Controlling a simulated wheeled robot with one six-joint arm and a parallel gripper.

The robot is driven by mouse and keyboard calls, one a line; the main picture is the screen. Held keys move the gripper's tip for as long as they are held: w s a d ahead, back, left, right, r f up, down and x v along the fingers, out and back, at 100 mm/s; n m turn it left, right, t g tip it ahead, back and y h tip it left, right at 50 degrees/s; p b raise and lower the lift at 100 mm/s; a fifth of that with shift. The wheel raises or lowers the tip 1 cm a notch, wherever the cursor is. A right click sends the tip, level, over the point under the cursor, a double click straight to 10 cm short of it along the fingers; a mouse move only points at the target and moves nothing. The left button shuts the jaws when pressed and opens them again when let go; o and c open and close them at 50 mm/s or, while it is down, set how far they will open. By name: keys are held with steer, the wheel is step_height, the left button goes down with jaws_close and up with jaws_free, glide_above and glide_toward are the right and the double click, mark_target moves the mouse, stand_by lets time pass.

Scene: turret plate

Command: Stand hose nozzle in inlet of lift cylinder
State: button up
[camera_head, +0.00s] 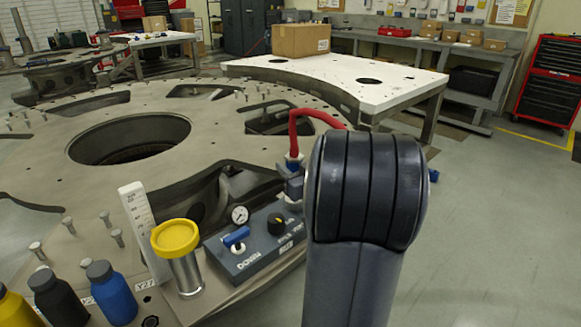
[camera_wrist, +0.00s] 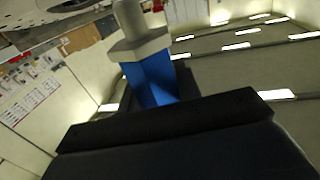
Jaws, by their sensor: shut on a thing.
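In the wrist view, my gripper (camera_wrist: 160,104) is shut on a blue block-shaped piece with a pale grey collar and round stem, which looks like the hose nozzle (camera_wrist: 150,78). The dark jaw hides its lower part. In the head view, my dark rounded arm link hides the gripper; a small blue bit shows just right of the link. A red hose (camera_head: 305,113) arches from a grey fitting (camera_head: 294,160) to behind my arm. I cannot make out the lift cylinder or its inlet for certain; my arm covers much of that area.
A control box (camera_head: 256,247) with gauge, blue lever and black knob stands on the turret plate (camera_head: 60,180). Beside it are a yellow-capped metal canister (camera_head: 184,272), a white scale strip (camera_head: 143,225) and several bottles. A white table (camera_head: 345,77) bears a cardboard box (camera_head: 300,40). Floor at right is clear.

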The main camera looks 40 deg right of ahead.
mark_target(289, 153)
steer(key=shift+f+b, duration=0.9)
steer(key=shift+f, duration=0.25)
stand_by(1.4)
steer(key=shift+r, duration=0.1)
steer(key=shift+r+p, duration=2.85)
steer(key=shift+r, duration=0.1)
steer(key=shift+s+f, duration=0.1)
